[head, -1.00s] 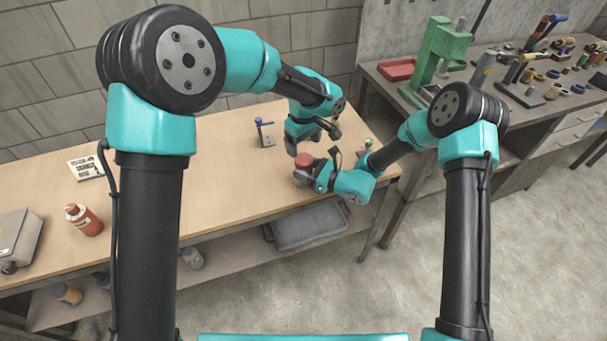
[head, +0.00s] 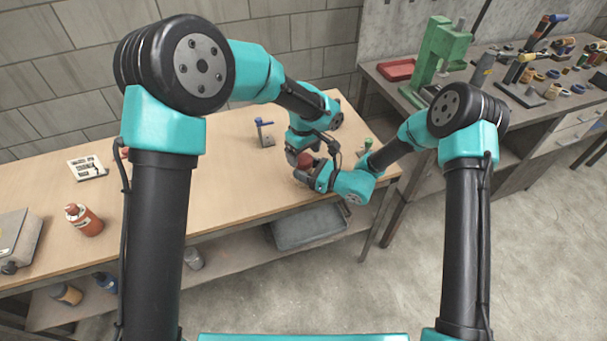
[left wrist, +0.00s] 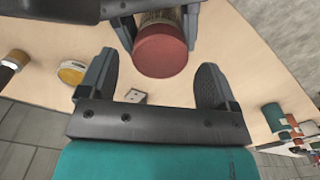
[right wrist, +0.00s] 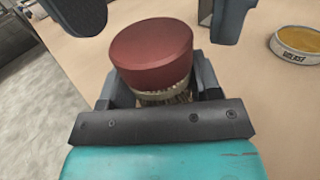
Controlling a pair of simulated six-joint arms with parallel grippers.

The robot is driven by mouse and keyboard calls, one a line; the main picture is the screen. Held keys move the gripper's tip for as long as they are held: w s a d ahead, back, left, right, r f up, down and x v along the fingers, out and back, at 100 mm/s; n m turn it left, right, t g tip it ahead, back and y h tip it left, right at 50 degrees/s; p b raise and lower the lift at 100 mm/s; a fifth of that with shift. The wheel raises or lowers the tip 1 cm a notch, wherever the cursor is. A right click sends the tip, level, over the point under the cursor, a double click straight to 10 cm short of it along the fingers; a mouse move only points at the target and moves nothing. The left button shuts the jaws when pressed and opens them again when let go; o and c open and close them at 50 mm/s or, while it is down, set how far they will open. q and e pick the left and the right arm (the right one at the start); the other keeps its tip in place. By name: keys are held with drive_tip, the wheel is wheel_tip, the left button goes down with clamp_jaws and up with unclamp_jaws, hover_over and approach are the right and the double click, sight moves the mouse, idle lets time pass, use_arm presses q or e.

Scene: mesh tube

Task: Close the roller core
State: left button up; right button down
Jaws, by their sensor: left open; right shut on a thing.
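A mesh tube (right wrist: 175,98) is in my right gripper (right wrist: 160,92), which is shut on it. A dark red cap (right wrist: 150,52) sits on the tube's end, slightly tilted in the right wrist view; whether it is fully seated cannot be told. The cap also shows in the left wrist view (left wrist: 161,52) and small in the head view (head: 305,160). My left gripper (left wrist: 155,82) is open and empty. Its fingers lie on either side of the cap's face, apart from it. Most of the tube is hidden by the right fingers.
A round tin with a yellow top (left wrist: 72,73) and a small metal block (left wrist: 135,96) lie on the wooden table. A blue-topped stand (head: 264,133) is behind the grippers. A red bottle (head: 84,220) is far left. A grey bin (head: 305,228) sits on the lower shelf.

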use_arm(q)
drive_tip(key=shift+f, duration=1.2)
drive_tip(key=shift+c, duration=0.3)
drive_tip(key=c, duration=0.8)
drive_tip(key=o, duration=0.9)
drive_tip(key=shift+o, duration=0.2)
drive_tip(key=shift+r, duration=2.3)
